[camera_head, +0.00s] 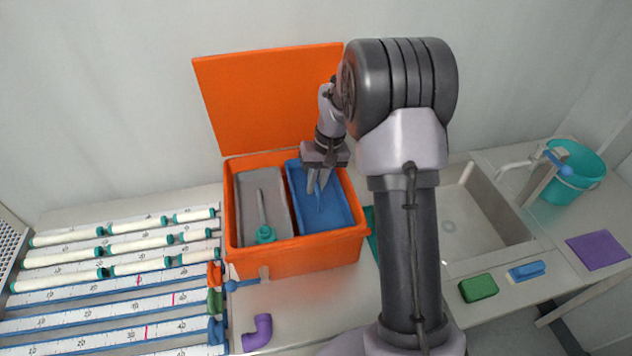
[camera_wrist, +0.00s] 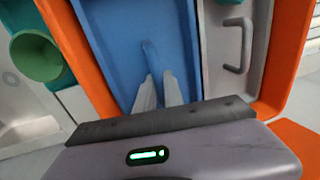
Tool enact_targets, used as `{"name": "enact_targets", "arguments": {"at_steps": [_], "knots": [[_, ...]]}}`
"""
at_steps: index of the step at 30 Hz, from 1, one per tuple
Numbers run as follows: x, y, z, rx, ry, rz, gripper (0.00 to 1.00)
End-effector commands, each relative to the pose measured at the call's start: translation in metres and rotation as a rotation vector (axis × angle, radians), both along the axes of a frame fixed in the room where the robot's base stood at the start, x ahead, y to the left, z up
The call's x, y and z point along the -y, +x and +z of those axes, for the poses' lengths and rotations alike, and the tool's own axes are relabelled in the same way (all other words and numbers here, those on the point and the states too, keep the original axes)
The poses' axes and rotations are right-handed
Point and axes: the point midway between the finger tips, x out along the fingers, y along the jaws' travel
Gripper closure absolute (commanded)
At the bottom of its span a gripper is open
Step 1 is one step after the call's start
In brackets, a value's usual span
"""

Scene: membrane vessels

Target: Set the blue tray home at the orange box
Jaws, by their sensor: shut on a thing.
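The orange box (camera_head: 300,259) stands open on the counter, with its orange lid (camera_head: 262,97) raised behind it. The blue tray (camera_head: 338,217) lies inside the right half of the box. In the wrist view the blue tray (camera_wrist: 112,40) fills the middle, beside the orange box wall (camera_wrist: 82,62). My gripper (camera_head: 319,188) reaches down into the tray from above. In the wrist view my gripper (camera_wrist: 158,92) is shut on the tray's upright blue handle, whose tip shows between the fingers. The tray's underside is hidden.
A grey tray (camera_head: 248,185) with a handle fills the box's left half; a teal-ended tool (camera_head: 264,232) lies in it. White tubes (camera_head: 138,243) lie on scaled racks at left. A purple elbow (camera_head: 257,333) is in front. A sink (camera_head: 470,220), green sponge (camera_head: 478,288) and teal bucket (camera_head: 572,172) are right.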

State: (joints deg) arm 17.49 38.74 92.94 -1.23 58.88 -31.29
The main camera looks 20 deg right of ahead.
Motion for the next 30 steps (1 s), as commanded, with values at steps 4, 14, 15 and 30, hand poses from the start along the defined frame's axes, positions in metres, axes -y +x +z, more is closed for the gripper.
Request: {"name": "enact_targets", "arguments": {"at_steps": [4,14,15,30], "knots": [[0.000,0.000,-0.012,0.000,0.000,-0.001,1.00],[0.000,0.000,-0.013,0.000,0.000,0.000,1.00],[0.000,0.000,-0.013,0.000,0.000,0.000,1.00],[0.000,0.000,-0.018,-0.001,0.000,0.000,0.72]]}}
